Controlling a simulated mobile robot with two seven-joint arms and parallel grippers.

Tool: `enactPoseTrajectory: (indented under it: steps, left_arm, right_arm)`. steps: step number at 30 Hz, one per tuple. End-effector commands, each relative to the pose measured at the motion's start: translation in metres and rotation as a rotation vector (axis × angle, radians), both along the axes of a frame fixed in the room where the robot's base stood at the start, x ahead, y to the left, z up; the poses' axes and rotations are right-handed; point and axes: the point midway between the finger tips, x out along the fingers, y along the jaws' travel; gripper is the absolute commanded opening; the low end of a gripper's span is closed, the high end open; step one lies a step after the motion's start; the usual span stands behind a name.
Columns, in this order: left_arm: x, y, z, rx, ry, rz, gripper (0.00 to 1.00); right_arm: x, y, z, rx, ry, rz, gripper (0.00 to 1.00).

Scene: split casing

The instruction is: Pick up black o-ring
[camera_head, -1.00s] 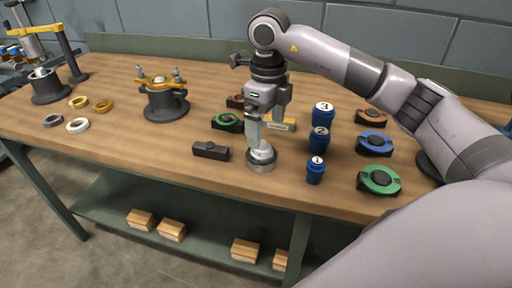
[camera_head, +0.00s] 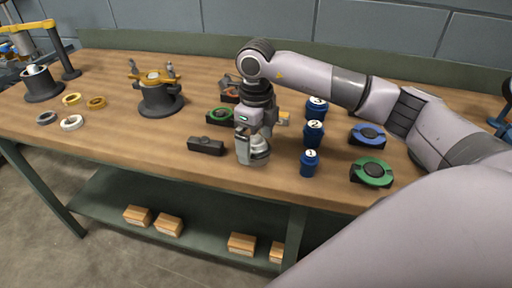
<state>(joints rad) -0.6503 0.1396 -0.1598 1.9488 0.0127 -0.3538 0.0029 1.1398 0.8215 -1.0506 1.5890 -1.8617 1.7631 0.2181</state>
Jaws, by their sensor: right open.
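I cannot make out a separate black o-ring for certain. Black round centres show in the near green ring holder (camera_head: 372,172) and the blue ring holder (camera_head: 368,134) on the right, and in the smaller green holder (camera_head: 220,115) left of my right gripper. A dark grey ring (camera_head: 46,117) lies at the far left. My right gripper (camera_head: 252,142) is open and points down over a silver metal piece (camera_head: 256,157) near the bench's front edge. It hides part of that piece; contact cannot be told. My left gripper is not in view.
Blue numbered containers (camera_head: 310,163) stand right of the gripper. A black block (camera_head: 205,146) lies left of it. A yellow-topped fixture (camera_head: 160,98), yellow rings (camera_head: 97,103) and a white ring (camera_head: 71,123) are further left. The wooden bench (camera_head: 115,138) is clear at front left.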

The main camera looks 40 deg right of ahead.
Motion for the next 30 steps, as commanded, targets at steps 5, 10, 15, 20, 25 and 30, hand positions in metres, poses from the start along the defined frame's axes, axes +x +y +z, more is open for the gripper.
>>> enactPoseTrajectory:
  steps: [5, 10, 15, 20, 25, 30]
  left_arm:
    - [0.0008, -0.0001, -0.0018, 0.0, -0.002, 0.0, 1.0]
    - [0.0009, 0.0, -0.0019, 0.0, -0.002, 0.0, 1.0]
    - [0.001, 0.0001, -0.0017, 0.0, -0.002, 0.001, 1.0]
    - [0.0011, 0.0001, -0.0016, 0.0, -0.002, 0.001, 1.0]
    - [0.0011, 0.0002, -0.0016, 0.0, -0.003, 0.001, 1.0]
    - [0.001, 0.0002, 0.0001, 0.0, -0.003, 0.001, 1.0]
  right_arm:
    - [0.0, -0.0001, -0.0034, 0.0, 0.0, 0.0, 1.0]
    - [0.0, -0.0001, -0.0037, 0.0, 0.0, 0.0, 1.0]
    - [0.0, -0.0001, -0.0036, 0.0, 0.0, 0.0, 0.94]
    - [-0.0001, -0.0002, -0.0036, 0.0, 0.0, 0.0, 0.48]
    - [-0.0001, -0.0002, -0.0035, 0.0, 0.0, 0.0, 0.48]
    - [0.0, -0.0001, -0.0012, 0.0, 0.0, 0.0, 0.48]
